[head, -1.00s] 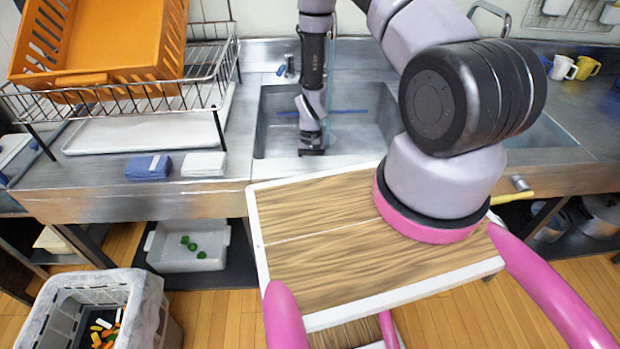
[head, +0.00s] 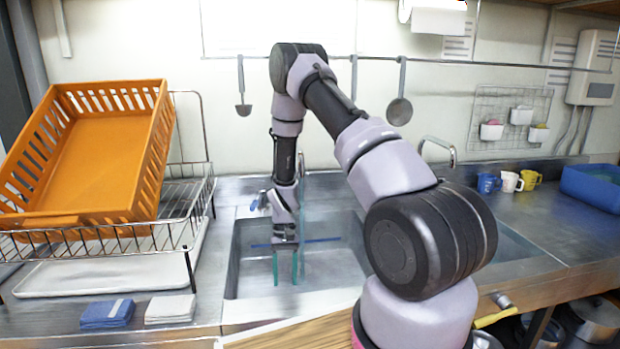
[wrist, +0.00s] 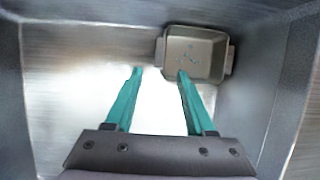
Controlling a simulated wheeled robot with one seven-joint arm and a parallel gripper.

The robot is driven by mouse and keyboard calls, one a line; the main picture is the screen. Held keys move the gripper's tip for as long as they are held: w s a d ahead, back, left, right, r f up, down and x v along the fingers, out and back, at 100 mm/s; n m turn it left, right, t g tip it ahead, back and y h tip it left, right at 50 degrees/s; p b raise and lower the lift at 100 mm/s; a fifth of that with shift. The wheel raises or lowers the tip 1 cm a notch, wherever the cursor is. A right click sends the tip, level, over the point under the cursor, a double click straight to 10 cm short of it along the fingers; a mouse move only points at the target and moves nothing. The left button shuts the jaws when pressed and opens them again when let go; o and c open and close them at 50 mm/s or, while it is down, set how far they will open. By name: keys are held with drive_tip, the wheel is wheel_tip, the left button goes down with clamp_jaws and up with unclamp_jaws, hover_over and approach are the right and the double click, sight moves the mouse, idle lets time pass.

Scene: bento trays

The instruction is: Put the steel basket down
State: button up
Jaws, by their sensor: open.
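A small grey metal container with side tabs, which looks like the steel basket (wrist: 208,68), sits on the floor of the sink (wrist: 85,60) in the wrist view. Small teal marks show inside it. I cannot make it out in the head view. My gripper (head: 285,268) hangs pointing down inside the sink basin, with its two teal fingers apart. In the wrist view my gripper (wrist: 160,75) is open with nothing between the fingers. The right fingertip overlaps the basket's near left corner in the picture; I cannot tell whether they touch.
Sink walls surround my gripper closely. An orange crate (head: 95,165) leans in a wire dish rack (head: 190,225) at left. Blue (head: 107,313) and white cloths (head: 170,309) lie in front. Several mugs (head: 510,181) and a blue tub (head: 594,187) stand at right.

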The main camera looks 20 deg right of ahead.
wheel_tip(320, 180, up, 32)
drive_tip(key=w+d+f+t, duration=0.1)
drive_tip(key=d+t, duration=0.1)
drive_tip(key=t, duration=0.3)
drive_tip(key=s+d+r+m+t, duration=0.2)
drive_tip(key=s+r+t, duration=0.4)
drive_tip(key=s+r, duration=1.2)
drive_tip(key=shift+s+d+r+t+y, duration=0.15)
drive_tip(key=shift+s+r+t+y, duration=0.15)
drive_tip(key=shift+r, duration=0.55)
